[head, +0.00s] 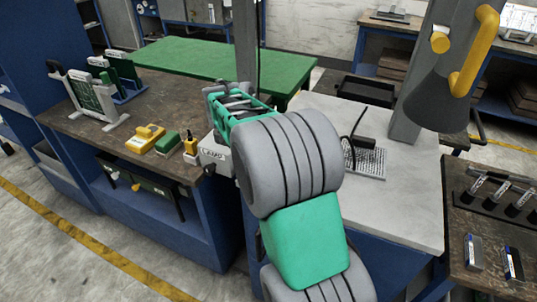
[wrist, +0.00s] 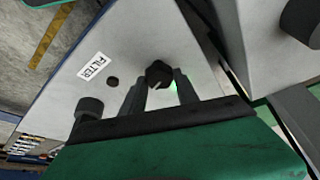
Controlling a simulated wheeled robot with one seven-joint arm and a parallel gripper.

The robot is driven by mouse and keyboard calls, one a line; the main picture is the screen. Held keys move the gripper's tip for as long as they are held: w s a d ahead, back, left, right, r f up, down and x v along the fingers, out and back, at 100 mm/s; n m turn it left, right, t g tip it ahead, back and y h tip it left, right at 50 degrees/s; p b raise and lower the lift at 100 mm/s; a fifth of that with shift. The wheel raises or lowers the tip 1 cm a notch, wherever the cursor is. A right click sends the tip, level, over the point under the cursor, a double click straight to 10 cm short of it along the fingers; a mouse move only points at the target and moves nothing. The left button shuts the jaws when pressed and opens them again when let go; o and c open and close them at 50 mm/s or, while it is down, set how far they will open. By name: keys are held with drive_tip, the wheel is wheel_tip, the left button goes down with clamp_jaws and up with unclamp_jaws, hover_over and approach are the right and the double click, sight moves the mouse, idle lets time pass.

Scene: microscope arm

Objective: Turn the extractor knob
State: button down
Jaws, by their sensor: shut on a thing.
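A black knob (wrist: 158,73) with a pale pointer line sits on a light grey panel (wrist: 125,50) marked FILTER in the wrist view. My gripper (wrist: 161,84) has its two dark fingers on either side of this knob and is shut on it. A green light glows beside the right finger. In the head view a white box (head: 212,154) with a label stands at the bench edge, partly covered by my arm. My fingertips and the held knob are hidden there.
Another black knob (wrist: 90,107) is at lower left of the panel, and a dark round part (wrist: 302,22) is at upper right. In the head view, a yellow tool (head: 145,138) lies left of the box. A grey hood with a yellow handle (head: 474,52) hangs at right.

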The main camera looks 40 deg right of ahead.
drive_tip(key=shift+w+m+g+p, duration=0.1)
drive_tip(key=shift+m+g+p, duration=0.55)
drive_tip(key=shift+m, duration=1.45)
drive_tip(key=c, duration=0.9)
unclamp_jaws()
drive_tip(key=shift+r, duration=0.1)
drive_tip(key=p+v, duration=0.1)
drive_tip(key=v, duration=0.6)
drive_tip(key=shift+r, duration=0.3)
drive_tip(key=shift+w, duration=0.1)
